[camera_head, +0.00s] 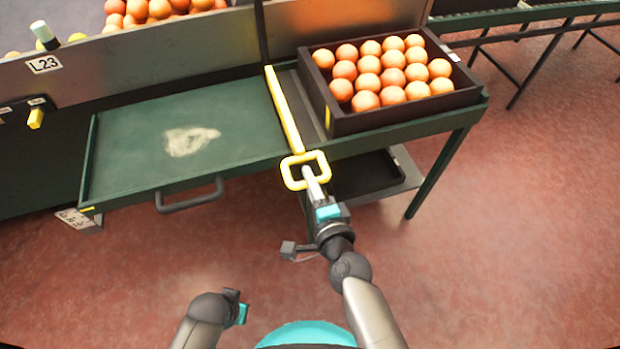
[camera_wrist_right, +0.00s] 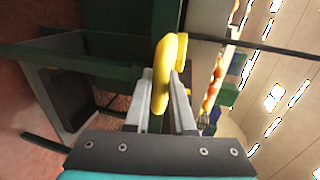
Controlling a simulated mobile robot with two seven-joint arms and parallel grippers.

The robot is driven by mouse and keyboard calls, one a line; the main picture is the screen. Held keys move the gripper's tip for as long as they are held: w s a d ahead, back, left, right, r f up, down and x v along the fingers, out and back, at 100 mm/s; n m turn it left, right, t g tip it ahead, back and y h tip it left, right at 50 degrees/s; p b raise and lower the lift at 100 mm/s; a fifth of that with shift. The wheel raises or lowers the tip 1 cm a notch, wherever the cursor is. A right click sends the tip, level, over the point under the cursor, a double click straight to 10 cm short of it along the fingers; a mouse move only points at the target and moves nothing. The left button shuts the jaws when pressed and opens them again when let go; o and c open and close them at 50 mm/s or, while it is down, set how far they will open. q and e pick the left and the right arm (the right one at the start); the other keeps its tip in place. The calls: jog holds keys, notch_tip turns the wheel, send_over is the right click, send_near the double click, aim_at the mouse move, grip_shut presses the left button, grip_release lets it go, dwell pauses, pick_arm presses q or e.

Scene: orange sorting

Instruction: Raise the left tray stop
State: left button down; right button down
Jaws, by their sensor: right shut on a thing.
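The tray stop is a yellow bar (camera_head: 284,108) that runs along the right side of the green table section, ending at the front in a yellow loop handle (camera_head: 291,180). My right gripper (camera_head: 309,172) is shut on the front part of this handle. In the right wrist view the handle (camera_wrist_right: 165,75) sits between the two fingers of my right gripper (camera_wrist_right: 163,95). My left gripper (camera_head: 238,306) is low in the head view, away from the table, and its fingers are too small to judge.
A dark crate (camera_head: 400,116) full of oranges stands right of the yellow bar. The green tray surface (camera_head: 130,147) left of the bar is bare except for a pale stain, with a grey pull handle (camera_head: 190,202) in front. A dark tray (camera_head: 373,178) sits on a lower shelf.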

jog(key=shift+w+r, duration=0.1)
jog(key=shift+r, duration=0.25)
jog(key=c, duration=0.8)
grip_release()
jog(key=shift+o, duration=0.2)
jog(key=shift+f, duration=0.1)
jog(key=shift+s, duration=0.2)
jog(key=shift+s+d, duration=0.15)
jog(key=shift+s, duration=0.2)
pick_arm(q)
jog(key=s+a+f+p, duration=0.3)
jog(key=f, duration=0.1)
jog(key=shift+s+f, duration=0.3)
jog(key=shift+s, duration=0.05)
pick_arm(e)
jog(key=v, duration=1.4)
jog(key=shift+s, duration=0.15)
